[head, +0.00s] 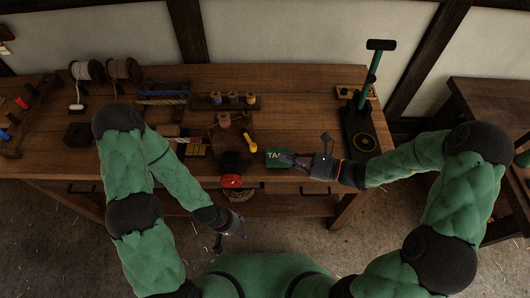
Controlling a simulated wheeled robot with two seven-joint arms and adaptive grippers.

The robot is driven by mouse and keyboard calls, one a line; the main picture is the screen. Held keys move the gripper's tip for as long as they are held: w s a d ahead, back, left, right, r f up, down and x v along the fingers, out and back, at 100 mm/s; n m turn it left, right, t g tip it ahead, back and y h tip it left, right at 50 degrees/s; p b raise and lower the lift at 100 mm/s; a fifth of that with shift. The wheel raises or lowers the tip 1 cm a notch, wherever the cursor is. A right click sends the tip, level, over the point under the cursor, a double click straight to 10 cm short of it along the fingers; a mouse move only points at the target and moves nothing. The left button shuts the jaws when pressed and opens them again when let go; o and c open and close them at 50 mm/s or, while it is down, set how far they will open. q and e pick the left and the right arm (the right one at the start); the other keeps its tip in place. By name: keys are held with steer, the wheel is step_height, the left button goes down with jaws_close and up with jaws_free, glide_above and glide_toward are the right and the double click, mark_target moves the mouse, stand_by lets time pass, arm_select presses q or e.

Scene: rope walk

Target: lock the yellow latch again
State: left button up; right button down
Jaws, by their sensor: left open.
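A small yellow piece (251,141), which looks like the yellow latch, shows near the middle of the bench beside a dark block (234,140). It is too small to tell whether it is locked. My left gripper (238,235) is open and empty, low in front of the bench and well away from the yellow piece. My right gripper (291,159) is over a green sign (275,154) with partly hidden letters, right of and nearer than the yellow piece. Whether its fingers hold the sign is unclear.
A red round thing (231,181) is at the bench's front edge. Several spools (233,98) stand behind the yellow piece. A green upright tool (370,77) stands at the back right. Spool rolls (88,70) are at the back left. The bench (310,95) is bare right of the spools.

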mark_target(255, 150)
steer(key=b+x, duration=0.1)
steer(key=x, duration=0.6)
stand_by(0.4)
